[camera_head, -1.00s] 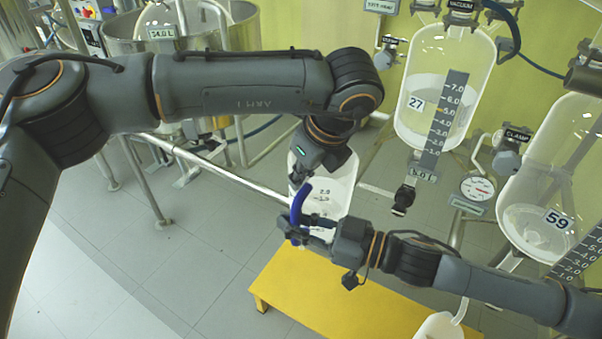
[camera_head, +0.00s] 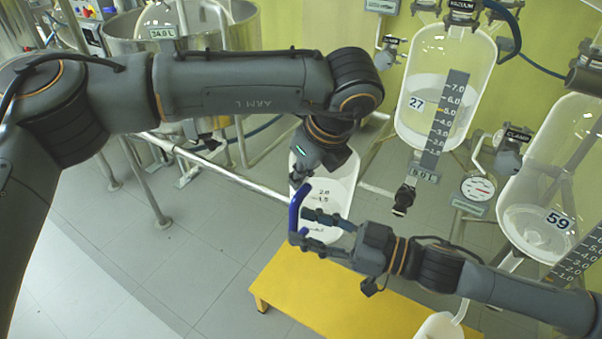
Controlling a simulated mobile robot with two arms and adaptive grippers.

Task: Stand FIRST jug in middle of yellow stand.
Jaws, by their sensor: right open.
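A white translucent jug (camera_head: 338,190) with a blue handle (camera_head: 295,212) and a printed scale is above the far left end of the yellow stand (camera_head: 320,290). My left gripper (camera_head: 298,183) comes down from above and is shut on the upper end of the handle; its fingertips are partly hidden. My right gripper (camera_head: 306,231) is open, its fingers spread just right of the handle, in front of the jug's lower part. A gap between jug and stand cannot be judged. No name shows on the jug.
Another white vessel (camera_head: 440,326) is cut off at the bottom edge, by the stand's right end. Glass reactors marked 27 (camera_head: 417,103) and 59 (camera_head: 557,219) hang at the right. A gauge (camera_head: 478,187) is between them. The stand's middle looks clear beneath my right arm.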

